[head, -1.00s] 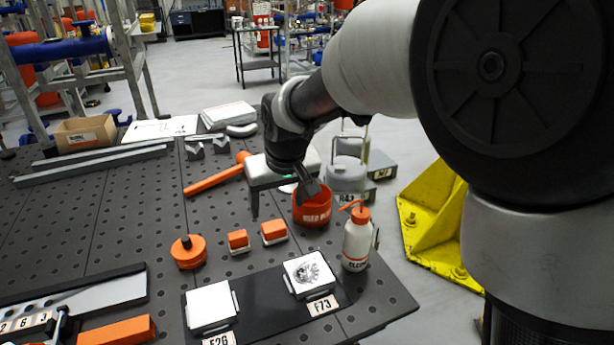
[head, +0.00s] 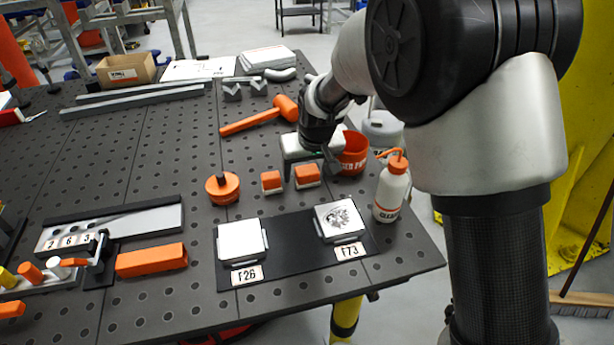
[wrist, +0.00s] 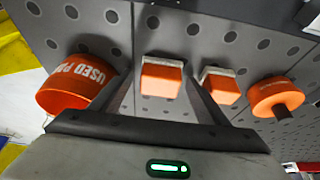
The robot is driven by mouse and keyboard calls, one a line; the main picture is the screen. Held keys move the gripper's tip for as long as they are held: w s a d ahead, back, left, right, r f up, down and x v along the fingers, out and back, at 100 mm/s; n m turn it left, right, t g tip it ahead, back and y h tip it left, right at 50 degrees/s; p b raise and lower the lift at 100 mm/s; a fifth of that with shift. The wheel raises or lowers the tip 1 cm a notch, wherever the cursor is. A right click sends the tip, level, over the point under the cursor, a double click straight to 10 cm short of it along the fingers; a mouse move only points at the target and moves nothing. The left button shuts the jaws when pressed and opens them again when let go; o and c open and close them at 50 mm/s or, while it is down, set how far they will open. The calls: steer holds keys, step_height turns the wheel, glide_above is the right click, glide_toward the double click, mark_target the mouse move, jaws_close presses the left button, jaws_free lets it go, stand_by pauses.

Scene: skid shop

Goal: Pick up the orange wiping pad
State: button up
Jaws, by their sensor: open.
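Two small orange pads with pale undersides lie side by side on the perforated table. The right one (head: 307,176) in the head view appears between my fingertips in the wrist view (wrist: 162,78). The left one (head: 271,182) shows just outside a finger in the wrist view (wrist: 220,86). My gripper (head: 311,172) is open, pointing down, with nothing held. It also shows in the wrist view (wrist: 157,75). The exact height of the fingertips over the pad is hard to tell. An orange used-pads bin (head: 353,153) stands just right of my gripper.
A white bottle with an orange cap (head: 392,190) stands near the table's right edge. A round orange object (head: 222,188) lies left of the pads. A black mat (head: 288,248) with two pale blocks is in front. An orange mallet (head: 260,116) lies behind.

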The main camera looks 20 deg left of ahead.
mark_target(308, 169)
steer(key=c, duration=1.1)
step_height(308, 169, up, 10)
steer(key=shift+r+p, duration=0.1)
steer(key=shift+p, duration=0.5)
steer(key=shift+c, duration=0.2)
steer(key=o, duration=0.4)
steer(key=c, duration=0.3)
steer(key=shift+d, duration=0.1)
